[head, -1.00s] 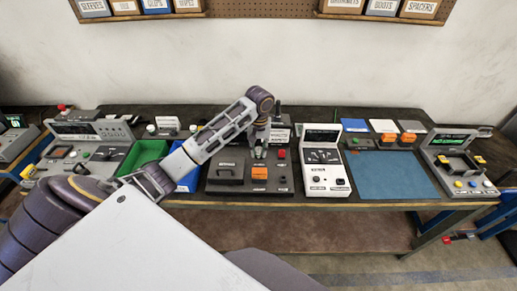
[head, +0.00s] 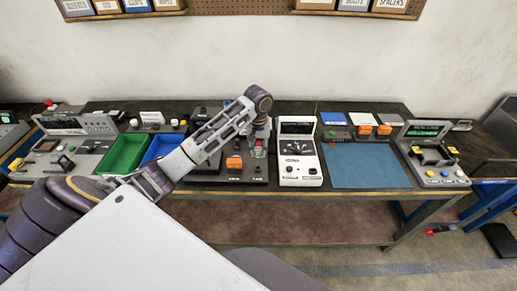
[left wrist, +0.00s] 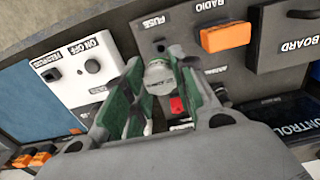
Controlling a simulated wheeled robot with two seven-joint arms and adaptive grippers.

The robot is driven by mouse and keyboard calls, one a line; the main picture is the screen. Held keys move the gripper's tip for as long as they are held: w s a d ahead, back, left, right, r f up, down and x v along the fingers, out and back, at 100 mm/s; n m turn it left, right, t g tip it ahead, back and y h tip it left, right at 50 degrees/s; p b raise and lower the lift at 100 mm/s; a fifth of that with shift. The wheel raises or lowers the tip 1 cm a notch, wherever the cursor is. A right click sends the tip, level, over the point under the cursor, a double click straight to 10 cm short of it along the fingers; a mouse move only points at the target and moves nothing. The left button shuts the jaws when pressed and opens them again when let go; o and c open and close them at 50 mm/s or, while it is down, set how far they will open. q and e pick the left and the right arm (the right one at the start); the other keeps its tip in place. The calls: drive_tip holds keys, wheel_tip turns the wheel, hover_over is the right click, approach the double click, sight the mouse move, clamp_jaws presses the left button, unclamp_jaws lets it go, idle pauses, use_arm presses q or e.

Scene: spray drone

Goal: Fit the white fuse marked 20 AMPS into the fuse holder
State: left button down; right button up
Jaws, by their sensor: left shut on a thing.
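My left gripper (left wrist: 160,82) is shut on a small whitish, round-ended piece, the fuse (left wrist: 160,78), whose marking is too small to read. It is held between the green-padded fingers, above the dark control panel (left wrist: 240,68). The panel's FUSE label (left wrist: 153,22) shows just beyond the fuse in the left wrist view. The fuse holder cannot be made out clearly; the fingers and fuse cover part of that area. In the head view my left gripper (head: 259,146) is over the panel's right side, and the fuse is too small to tell there. My right gripper is not in view.
An orange block (head: 234,163) is on the panel, beside the gripper. A white device (head: 300,170) stands close on the right. A blue mat (head: 365,166) lies beyond it, clear in front. Green (head: 122,154) and blue (head: 160,148) bins are left.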

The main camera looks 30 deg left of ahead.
use_arm(q)
drive_tip(key=shift+a, duration=0.15)
drive_tip(key=shift+f, duration=0.1)
drive_tip(key=shift+f, duration=2.8)
drive_tip(key=shift+f, duration=1.65)
idle(1.4)
drive_tip(key=c, duration=1.1)
unclamp_jaws()
drive_tip(key=shift+r, duration=0.15)
drive_tip(key=shift+r, duration=5.85)
